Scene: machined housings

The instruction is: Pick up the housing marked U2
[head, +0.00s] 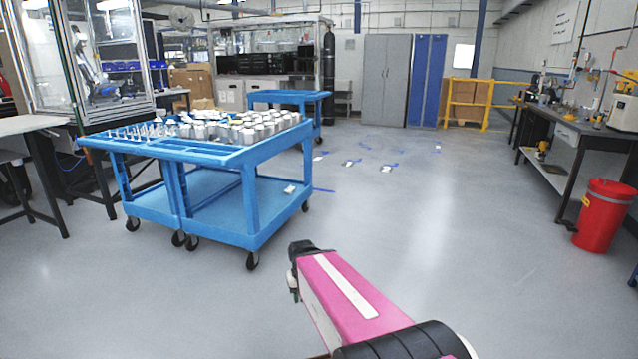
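Several silver-grey machined housings (262,130) stand close together on the top of a blue cart (222,156), mostly toward its right and far side. Any markings on them are too small to read, so I cannot tell which is U2. My pink arm link reaches up from the bottom of the head view, to the right of and nearer than the cart. I cannot make out my gripper or its fingers.
Smaller parts (135,132) stand at the cart's left. Another blue cart (290,97) is behind. A workbench (570,128) and red bin (604,216) are at right, a table (30,125) at left. Small items with blue tape (387,167) dot the floor. The middle floor is mostly clear.

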